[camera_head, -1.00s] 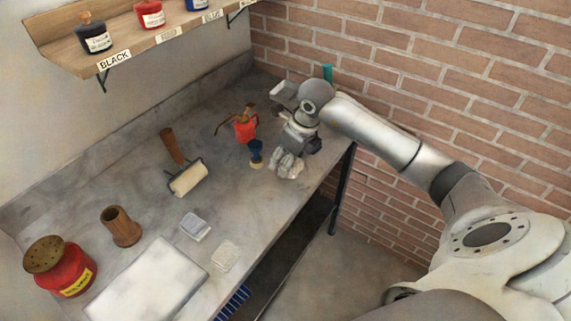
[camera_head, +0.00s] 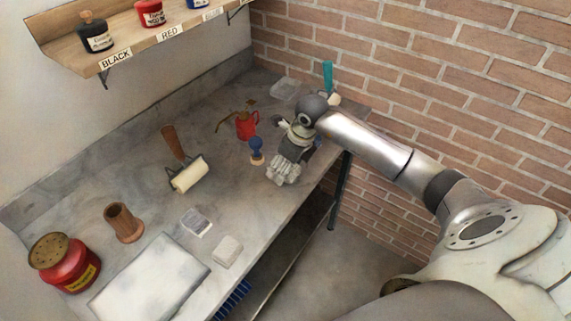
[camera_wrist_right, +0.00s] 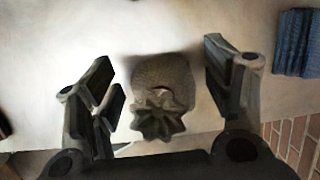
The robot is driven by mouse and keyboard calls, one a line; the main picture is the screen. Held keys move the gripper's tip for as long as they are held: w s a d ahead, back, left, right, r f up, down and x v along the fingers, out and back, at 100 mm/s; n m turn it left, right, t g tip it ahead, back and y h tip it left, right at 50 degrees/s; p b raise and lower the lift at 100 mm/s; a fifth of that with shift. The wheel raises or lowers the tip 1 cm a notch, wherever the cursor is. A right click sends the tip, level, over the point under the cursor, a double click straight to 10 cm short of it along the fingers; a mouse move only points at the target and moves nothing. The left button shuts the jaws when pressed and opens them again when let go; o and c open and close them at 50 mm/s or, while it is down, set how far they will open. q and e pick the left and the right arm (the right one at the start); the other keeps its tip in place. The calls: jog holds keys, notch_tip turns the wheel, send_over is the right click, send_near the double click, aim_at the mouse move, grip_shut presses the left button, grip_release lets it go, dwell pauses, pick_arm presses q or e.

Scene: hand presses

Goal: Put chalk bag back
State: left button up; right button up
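The chalk bag is a small grey rounded bag (camera_wrist_right: 162,85) with a gathered, star-like frilled end, in the middle of the right wrist view. My right gripper (camera_wrist_right: 160,92) is open, with one dark finger on each side of the bag and gaps between fingers and bag. In the head view a pale, lumpy grey shape, apparently the bag (camera_head: 284,172), shows at the front of my right gripper (camera_head: 288,158), near the bench's front edge. The arm partly hides this area. My left gripper is not in view.
A blue-handled stamp (camera_head: 256,150) and a red can (camera_head: 246,124) stand close left of my gripper. A roller (camera_head: 188,174) lies farther left. Folded blue cloth (camera_wrist_right: 295,42) lies right of the gripper. A brick wall (camera_head: 430,60) bounds the right.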

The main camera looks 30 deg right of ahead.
aim_at(297, 172)
jog(key=shift+r, duration=0.1)
jog(key=shift+r, duration=0.2)
jog(key=b+v, duration=0.2)
jog(key=v, duration=0.9)
jog(key=shift+r, duration=0.4)
jog(key=shift+s+f, duration=0.1)
